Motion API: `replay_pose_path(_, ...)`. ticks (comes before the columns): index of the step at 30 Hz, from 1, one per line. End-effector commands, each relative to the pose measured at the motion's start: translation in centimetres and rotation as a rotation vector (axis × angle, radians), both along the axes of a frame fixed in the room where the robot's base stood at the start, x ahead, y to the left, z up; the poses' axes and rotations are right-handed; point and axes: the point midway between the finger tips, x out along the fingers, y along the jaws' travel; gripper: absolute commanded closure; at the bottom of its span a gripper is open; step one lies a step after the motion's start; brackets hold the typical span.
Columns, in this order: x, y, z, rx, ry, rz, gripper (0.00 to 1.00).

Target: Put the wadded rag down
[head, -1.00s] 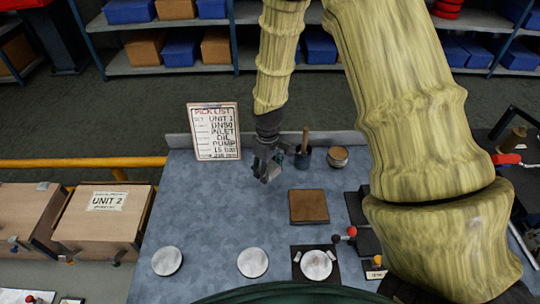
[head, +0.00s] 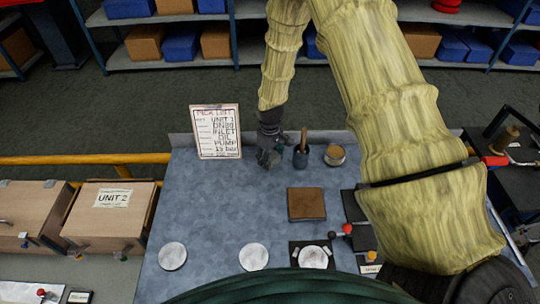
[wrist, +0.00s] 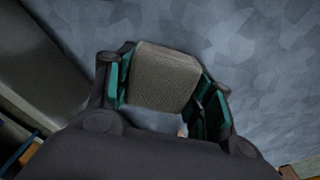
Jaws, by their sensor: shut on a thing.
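My gripper (head: 269,159) is over the back part of the blue-grey bench top (head: 215,215), just left of a dark pot. In the wrist view its green-padded fingers (wrist: 162,88) are shut on a grey-beige, woven-looking, block-shaped wad, the rag (wrist: 164,77). Bare bench surface shows beyond the rag. In the head view the rag is not clearly told apart from the dark gripper. I cannot tell whether the rag touches the bench.
A dark pot with a wooden handle (head: 301,156) and a round tin (head: 334,155) stand to the right. A pick-list board (head: 216,131) stands behind left. A brown square pad (head: 307,204) and white discs (head: 172,256) lie nearer. The bench's left middle is clear.

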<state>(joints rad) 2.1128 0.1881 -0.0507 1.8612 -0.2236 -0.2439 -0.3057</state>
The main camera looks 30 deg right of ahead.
Motion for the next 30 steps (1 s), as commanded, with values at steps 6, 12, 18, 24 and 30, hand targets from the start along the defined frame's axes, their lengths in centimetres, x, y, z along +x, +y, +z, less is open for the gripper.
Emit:
replay_pose_path(6, 0.03, 0.02, -0.29, 0.000, -0.001, 0.000, 0.82)
replay_pose_path(12, -0.01, 0.02, -0.45, 0.000, 0.000, 0.000, 0.82)
replay_pose_path(18, -0.01, 0.03, -0.55, 0.000, 0.000, 0.000, 0.26)
replay_pose_path(24, -0.01, 0.03, -0.54, 0.000, 0.000, 0.000, 0.26)
replay_pose_path(30, 0.01, 0.03, -0.11, 0.000, -0.001, 0.000, 0.26)
